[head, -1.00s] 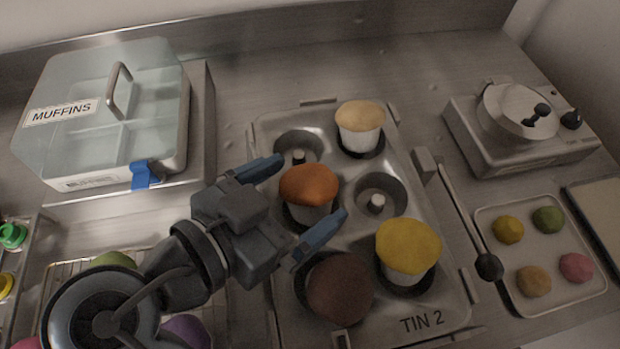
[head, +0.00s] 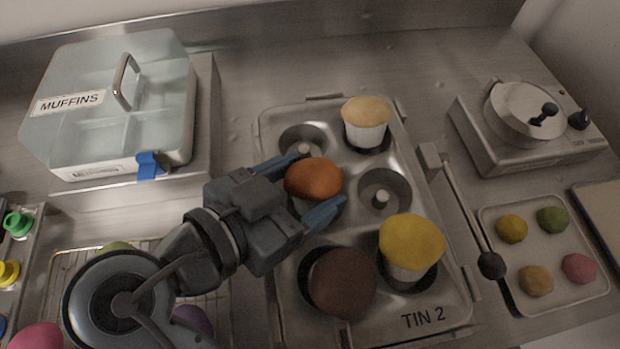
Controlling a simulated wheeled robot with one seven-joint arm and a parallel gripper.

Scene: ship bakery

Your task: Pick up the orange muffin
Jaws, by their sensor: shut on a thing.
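The orange muffin (head: 314,178) has a rounded orange top and sits in the left middle cup of the metal tin marked TIN 2 (head: 373,318). My gripper (head: 322,184) reaches in from the lower left. Its two blue fingers are shut on the orange muffin, one on its upper side and one on its lower side.
The tin also holds a tan muffin (head: 366,116), a yellow muffin (head: 411,241) and a brown muffin (head: 342,283). Two cups are empty. A lever (head: 466,206) stands along the tin's right side. The lidded MUFFINS box (head: 112,102) is at upper left.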

